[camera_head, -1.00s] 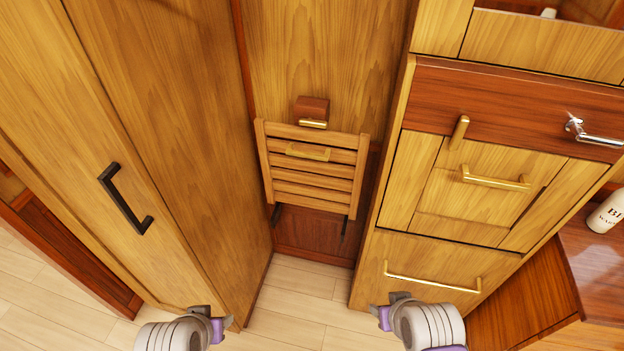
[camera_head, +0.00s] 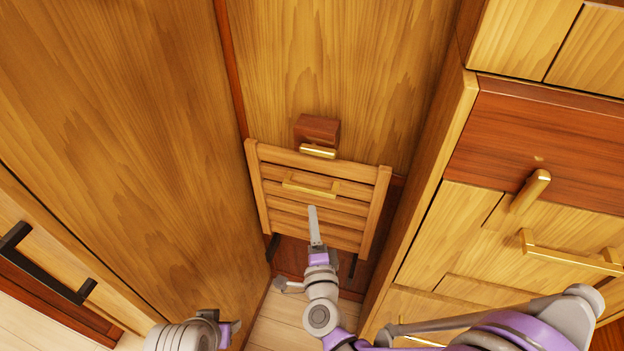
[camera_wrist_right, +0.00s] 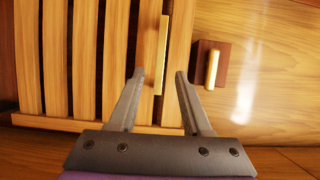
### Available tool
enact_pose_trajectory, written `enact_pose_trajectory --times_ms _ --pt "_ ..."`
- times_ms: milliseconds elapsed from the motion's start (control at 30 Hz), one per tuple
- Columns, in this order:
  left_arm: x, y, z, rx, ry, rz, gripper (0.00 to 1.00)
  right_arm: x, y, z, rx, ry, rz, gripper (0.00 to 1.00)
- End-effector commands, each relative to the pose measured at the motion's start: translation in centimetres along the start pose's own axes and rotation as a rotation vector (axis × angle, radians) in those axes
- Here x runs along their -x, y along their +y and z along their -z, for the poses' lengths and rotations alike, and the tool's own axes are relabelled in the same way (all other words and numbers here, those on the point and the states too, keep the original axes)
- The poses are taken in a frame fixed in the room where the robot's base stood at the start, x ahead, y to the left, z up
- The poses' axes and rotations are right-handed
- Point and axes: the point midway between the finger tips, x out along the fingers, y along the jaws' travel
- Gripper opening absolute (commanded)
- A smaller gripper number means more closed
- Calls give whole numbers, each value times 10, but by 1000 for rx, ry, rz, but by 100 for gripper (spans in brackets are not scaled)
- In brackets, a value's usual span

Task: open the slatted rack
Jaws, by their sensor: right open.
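The slatted rack (camera_head: 285,208) is folded up flat against the wooden wall panel, between two cabinets. A brass bar handle (camera_head: 311,187) crosses its upper slats. Just above its top edge is a dark wooden block with a brass bar (camera_head: 318,135). My right gripper (camera_head: 313,212) is in front of the rack, just below the handle. In the right wrist view the slats (camera_wrist_right: 85,60) run up and down, and the handle (camera_wrist_right: 162,55) lies between the open fingertips (camera_wrist_right: 160,75); no contact shows. My left gripper (camera_head: 222,328) is at the bottom left, its jaws unclear.
A tall wooden cabinet (camera_head: 120,120) with a black handle (camera_head: 45,265) stands close on the left. A drawer cabinet (camera_head: 440,225) with brass handles (camera_head: 570,252) stands close on the right. The recess between them is narrow, with pale floor (camera_head: 290,320) below.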

Motion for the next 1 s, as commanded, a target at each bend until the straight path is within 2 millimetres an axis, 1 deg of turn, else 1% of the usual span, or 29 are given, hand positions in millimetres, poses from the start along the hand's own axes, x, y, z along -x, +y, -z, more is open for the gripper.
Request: enact_pose_trajectory --times_ms 67,167,500,600,700,800,1000 --pt "0 0 0 0 0 0 50 -3 2 0 -14 9 1 49" --pt "2 0 1 0 0 0 50 -14 1 1 -15 12 1 49" --pt "9 0 5 0 3 0 50 -77 0 2 -12 11 2 49" --pt "10 0 6 0 4 0 50 -91 0 2 -10 10 2 49" --pt "11 0 7 0 4 0 50 -101 0 2 -12 10 2 49" --pt "12 0 7 0 4 0 50 -106 1 2 -12 10 2 49" --pt "12 0 7 0 4 0 50 -108 1 2 -11 9 1 49"
